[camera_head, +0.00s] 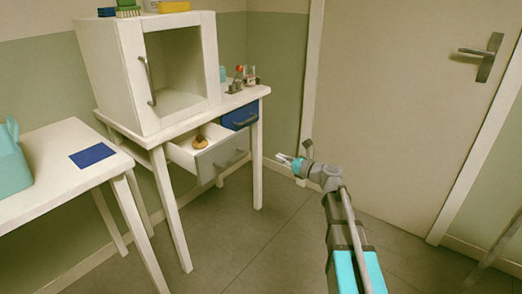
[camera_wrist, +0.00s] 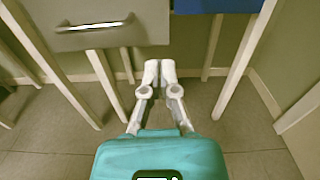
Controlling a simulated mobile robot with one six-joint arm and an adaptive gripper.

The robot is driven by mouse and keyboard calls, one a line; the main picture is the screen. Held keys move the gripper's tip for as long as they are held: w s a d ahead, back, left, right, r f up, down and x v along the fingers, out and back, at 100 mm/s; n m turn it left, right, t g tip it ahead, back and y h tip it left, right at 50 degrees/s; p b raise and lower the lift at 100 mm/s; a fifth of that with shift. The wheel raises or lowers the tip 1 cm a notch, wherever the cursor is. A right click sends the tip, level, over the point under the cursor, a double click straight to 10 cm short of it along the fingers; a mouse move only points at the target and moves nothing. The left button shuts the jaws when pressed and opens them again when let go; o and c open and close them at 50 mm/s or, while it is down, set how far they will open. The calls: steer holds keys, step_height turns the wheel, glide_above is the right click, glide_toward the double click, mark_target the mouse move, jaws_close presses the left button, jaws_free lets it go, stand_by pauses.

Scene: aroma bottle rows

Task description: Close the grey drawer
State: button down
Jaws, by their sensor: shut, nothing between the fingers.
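The grey drawer (camera_head: 222,158) stands pulled out from the white table, below and left of a blue drawer. A small brown and yellow thing (camera_head: 200,141) lies inside it. The grey drawer's front (camera_wrist: 149,28) and its bar handle (camera_wrist: 95,25) show at the upper left of the wrist view. My gripper (camera_head: 282,158) is to the right of the grey drawer in the head view, apart from it. In the wrist view my gripper (camera_wrist: 159,66) is shut and empty, with its fingertips just below the drawer front in the picture.
The blue drawer (camera_head: 240,116) looks pushed in. A white cabinet (camera_head: 132,71) and small bottles (camera_head: 249,74) stand on the table. A second white table (camera_head: 60,188) with a blue mat (camera_head: 92,155) is at the left. The floor (camera_head: 260,235) before the drawers is clear.

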mark_target(246, 143)
steer(key=x, duration=1.4)
steer(key=shift+d, duration=0.2)
steer(key=shift+w+a, duration=0.15)
steer(key=shift+a, duration=0.2)
steer(key=x, duration=1.6)
steer(key=shift+w+a+r, duration=0.1)
steer(key=shift+w+a, duration=0.15)
steer(key=shift+a, duration=0.05)
steer(key=shift+w+a, duration=0.1)
steer(key=v, duration=1.5)
